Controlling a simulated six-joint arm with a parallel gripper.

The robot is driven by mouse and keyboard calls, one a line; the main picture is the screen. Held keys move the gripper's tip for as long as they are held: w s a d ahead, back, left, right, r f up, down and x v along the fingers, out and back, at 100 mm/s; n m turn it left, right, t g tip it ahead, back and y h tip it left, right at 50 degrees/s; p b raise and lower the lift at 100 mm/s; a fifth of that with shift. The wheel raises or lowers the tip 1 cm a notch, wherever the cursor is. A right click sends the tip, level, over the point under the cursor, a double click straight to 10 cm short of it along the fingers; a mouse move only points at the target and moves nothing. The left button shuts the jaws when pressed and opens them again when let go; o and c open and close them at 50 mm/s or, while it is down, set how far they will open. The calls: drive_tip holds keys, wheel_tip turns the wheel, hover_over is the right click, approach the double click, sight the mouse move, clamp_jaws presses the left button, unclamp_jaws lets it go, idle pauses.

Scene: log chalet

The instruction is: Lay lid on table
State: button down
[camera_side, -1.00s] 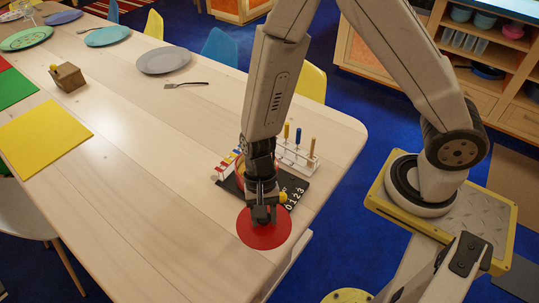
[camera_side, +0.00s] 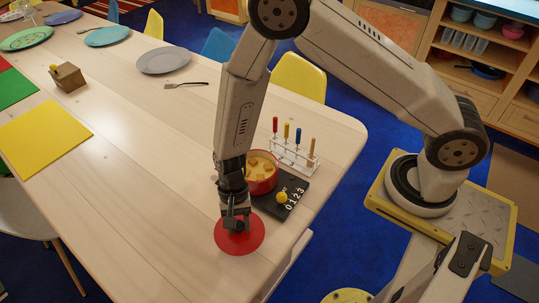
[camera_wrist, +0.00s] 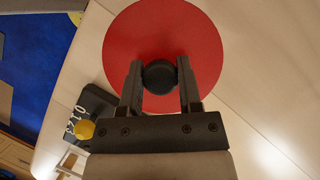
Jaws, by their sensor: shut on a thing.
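The round red lid (camera_side: 253,244) has a black knob (camera_wrist: 160,77). My gripper (camera_side: 236,222) is above the lid and shut on its knob; the wrist view shows the knob between the two fingers (camera_wrist: 160,85). The lid is flat and low over the bare table (camera_side: 150,150), left of and nearer than the pot. I cannot tell whether it touches the tabletop. The red pot (camera_side: 263,185) stands open on a dark board (camera_side: 295,190), with yellowish pieces inside.
A rack (camera_side: 293,157) with several coloured handles stands behind the pot. A yellow mat (camera_side: 40,138), a small brown box (camera_side: 70,78), a grey plate (camera_side: 163,60) and a fork (camera_side: 186,84) lie farther left. The table's middle is clear.

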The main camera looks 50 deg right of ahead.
sight(238, 232)
drive_tip(key=shift+w+a+f, duration=0.1)
drive_tip(key=shift+w+f, duration=0.1)
drive_tip(key=shift+f, duration=1.55)
drive_tip(key=shift+f, duration=0.15)
drive_tip(key=shift+c, duration=1.4)
unclamp_jaws()
drive_tip(key=v, duration=1)
drive_tip(key=shift+w+r, duration=0.1)
drive_tip(key=shift+r, duration=0.25)
drive_tip(key=shift+v, duration=0.8)
